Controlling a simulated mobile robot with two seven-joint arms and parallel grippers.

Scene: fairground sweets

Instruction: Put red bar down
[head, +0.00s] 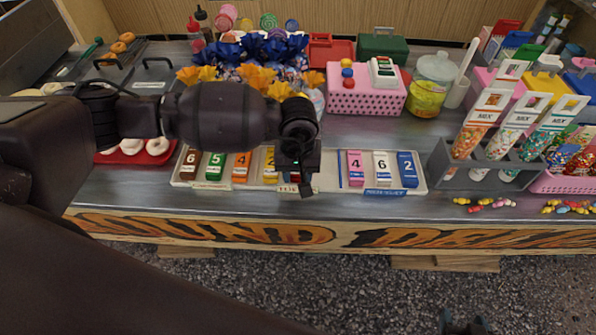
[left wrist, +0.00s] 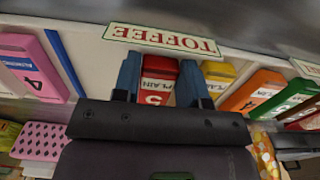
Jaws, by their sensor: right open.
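In the head view my left gripper (head: 297,180) is over the middle of the white bar tray (head: 327,182), just right of the yellow bar (head: 269,166). The gripper hides most of the red bar there. The fingers appear closed on its sides. Whether the bar touches the tray floor I cannot tell. My right gripper (head: 465,326) shows only its tips at the bottom edge, open and away from the counter.
Pink (head: 356,168), white (head: 382,168) and blue (head: 407,169) bars stand right, past a thin blue divider (head: 341,170). A TOFFEE sign (left wrist: 160,39) is on the tray front.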

